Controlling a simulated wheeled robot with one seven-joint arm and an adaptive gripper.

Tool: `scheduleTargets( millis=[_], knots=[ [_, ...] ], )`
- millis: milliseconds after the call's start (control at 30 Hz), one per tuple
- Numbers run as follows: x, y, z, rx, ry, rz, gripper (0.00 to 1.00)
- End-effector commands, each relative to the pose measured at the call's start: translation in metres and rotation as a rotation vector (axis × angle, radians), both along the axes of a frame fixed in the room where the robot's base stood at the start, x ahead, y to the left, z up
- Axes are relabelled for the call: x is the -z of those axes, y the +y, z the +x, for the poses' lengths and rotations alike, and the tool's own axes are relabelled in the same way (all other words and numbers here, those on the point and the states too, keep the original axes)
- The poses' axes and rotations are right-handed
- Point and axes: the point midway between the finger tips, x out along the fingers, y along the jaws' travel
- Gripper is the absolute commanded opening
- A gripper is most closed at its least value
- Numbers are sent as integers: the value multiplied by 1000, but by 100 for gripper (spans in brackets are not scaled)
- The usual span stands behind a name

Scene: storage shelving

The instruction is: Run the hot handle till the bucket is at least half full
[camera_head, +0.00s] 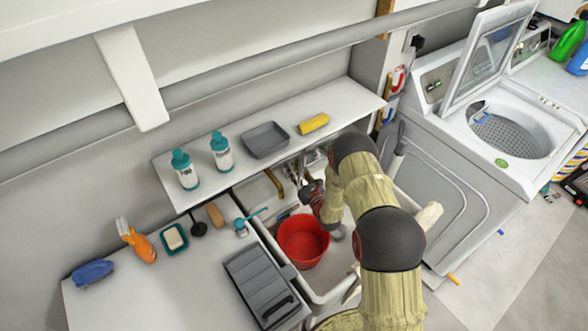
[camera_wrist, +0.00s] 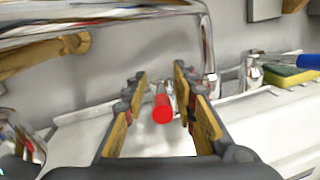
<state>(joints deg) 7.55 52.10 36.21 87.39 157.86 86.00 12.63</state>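The hot handle is the red-tipped tap handle (camera_wrist: 162,108), which shows in the wrist view between the two fingers of my gripper (camera_wrist: 160,77). The fingers are apart, with a gap visible on each side of the handle. In the head view my gripper (camera_head: 312,192) is over the back of the sink, beside the faucet (camera_head: 302,163). The red bucket (camera_head: 303,242) stands upright in the white sink (camera_head: 333,272), below my gripper. No water shows in it or falling into it. A blue handle (camera_wrist: 309,61) is at the right in the wrist view.
A shelf (camera_head: 345,100) above the sink holds two bottles, a grey tray (camera_head: 265,139) and a yellow item (camera_head: 313,123). A counter at left holds a grey case (camera_head: 262,285) and several cleaning items. A washing machine (camera_head: 450,150) stands at right.

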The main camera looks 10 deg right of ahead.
Motion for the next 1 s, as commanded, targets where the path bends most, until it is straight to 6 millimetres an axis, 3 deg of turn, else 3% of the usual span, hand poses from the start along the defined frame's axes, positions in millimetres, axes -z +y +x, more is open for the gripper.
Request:
scheduleTargets(
  millis=[367, 800, 1000],
  knots=[
    [0, -3, -7, 1, 0, 0, 28],
    [0, -23, -87, 2, 2, 1, 28],
    [0, -29, -110, 0, 0, 0, 28]
  ],
)
